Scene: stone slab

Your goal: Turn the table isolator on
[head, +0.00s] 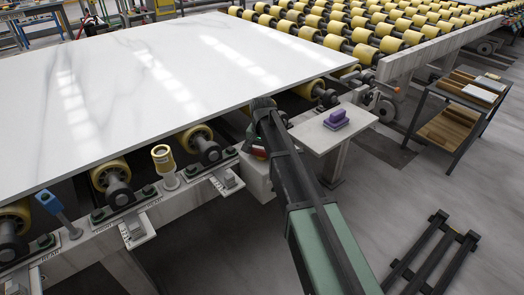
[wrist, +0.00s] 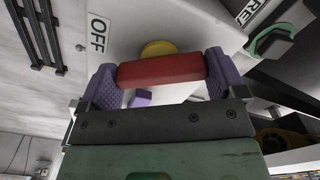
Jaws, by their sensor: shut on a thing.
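The table isolator shows in the wrist view as a red bar handle (wrist: 160,70) in front of a yellow disc (wrist: 158,48) on a pale panel. A label reading OFF (wrist: 97,35) is to the left of the handle. My gripper (wrist: 163,76) has its purple-padded fingers at the two ends of the red handle and is shut on it. The handle lies across the picture, slightly tilted. In the head view my gripper (head: 257,150) is low at the table's front corner, and my arm hides most of the isolator; only a bit of red shows there.
A large white slab (head: 150,75) lies on yellow rollers. A small pale shelf (head: 310,133) holding a purple object (head: 336,119) stands right of my gripper. A dark cart (head: 455,110) is further right. A black rack (head: 435,255) lies on the floor; floor around it is clear.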

